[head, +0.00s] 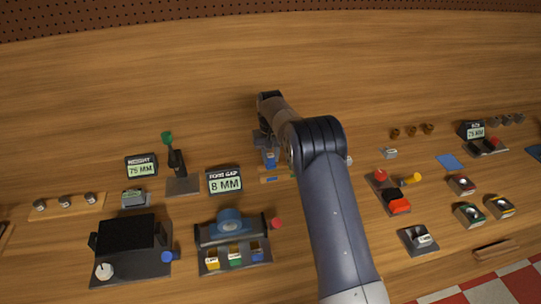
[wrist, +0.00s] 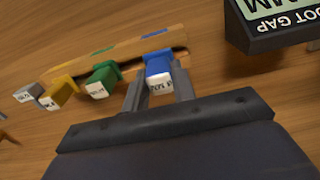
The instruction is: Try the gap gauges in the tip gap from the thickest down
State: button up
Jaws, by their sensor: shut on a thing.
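My gripper (wrist: 160,98) is shut on the blue gauge (wrist: 157,68), a small block with a pale labelled end. The gauge's far end is at the wooden rack (wrist: 128,54); I cannot tell whether it is lifted clear. A green gauge (wrist: 101,80) and a yellow gauge (wrist: 61,92) stand along the same rack, with a grey block (wrist: 28,94) beyond them. In the head view my arm hides most of the rack (head: 283,179), and the blue gauge (head: 270,158) shows at my gripper (head: 268,150). I cannot make out the tip gap.
A display reading 8 MM (head: 225,182) stands left of the rack, close by in the wrist view (wrist: 270,22). In front is a fixture with a blue round part (head: 230,222) and coloured tabs. A dark machine (head: 130,250) stands front left. The table behind is clear.

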jog(key=shift+f+b, duration=0.55)
jog(key=shift+f, duration=0.5)
dwell(0.4)
dwell(0.4)
jog(key=o, duration=1.1)
jog(key=shift+c, duration=0.2)
notch_tip(320, 180, up, 11)
jog(key=shift+f+b, duration=0.1)
jog(key=shift+b, duration=0.75)
notch_tip(320, 180, down, 11)
jog(key=shift+r+p, duration=0.2)
jog(key=shift+p, duration=0.8)
jog(key=shift+r, duration=0.15)
